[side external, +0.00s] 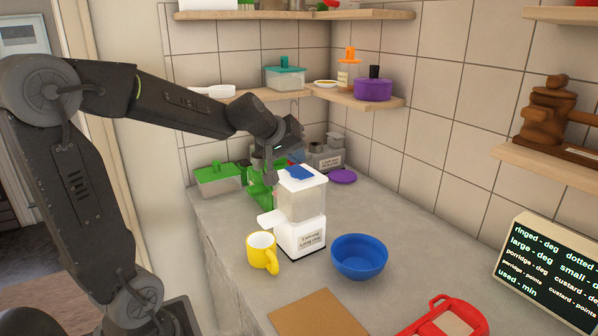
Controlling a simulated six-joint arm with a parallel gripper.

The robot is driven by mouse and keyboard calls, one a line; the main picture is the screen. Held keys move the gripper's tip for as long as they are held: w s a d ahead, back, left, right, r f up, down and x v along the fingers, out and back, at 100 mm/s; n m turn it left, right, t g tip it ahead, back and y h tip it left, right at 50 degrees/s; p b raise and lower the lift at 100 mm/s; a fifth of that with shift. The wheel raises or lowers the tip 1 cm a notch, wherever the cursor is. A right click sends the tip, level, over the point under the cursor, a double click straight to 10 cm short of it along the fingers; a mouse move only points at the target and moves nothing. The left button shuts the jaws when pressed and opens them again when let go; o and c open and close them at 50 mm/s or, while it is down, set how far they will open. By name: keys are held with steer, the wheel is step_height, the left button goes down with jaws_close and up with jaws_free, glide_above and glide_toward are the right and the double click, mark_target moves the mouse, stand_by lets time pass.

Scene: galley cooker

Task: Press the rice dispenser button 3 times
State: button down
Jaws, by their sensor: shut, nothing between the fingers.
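The rice dispenser (301,237) is a white appliance with a clear hopper and a small label on its front. It stands upright on the counter. A blue part (299,173), which looks like its button, shows on top of the dispenser. My gripper (292,160) is shut and empty, pointing down just above the dispenser's top, close to the blue part. I cannot tell whether the fingertips touch it. A yellow mug (262,253) stands beside the dispenser, in front of its spout (268,218).
A blue bowl (359,257) sits to the right of the dispenser. Green containers (218,178) and another labelled container (326,160) stand behind. A brown board (318,314) and a red item (443,318) lie in front. Shelves (360,97) hang above the back corner.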

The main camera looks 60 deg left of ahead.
mark_target(297, 171)
steer(key=shift+f, duration=0.15)
stand_by(0.7)
steer(key=shift+f, duration=0.3)
steer(key=shift+f, duration=0.65)
stand_by(0.9)
steer(key=shift+r, duration=1.1)
steer(key=shift+r, duration=2.5)
stand_by(0.4)
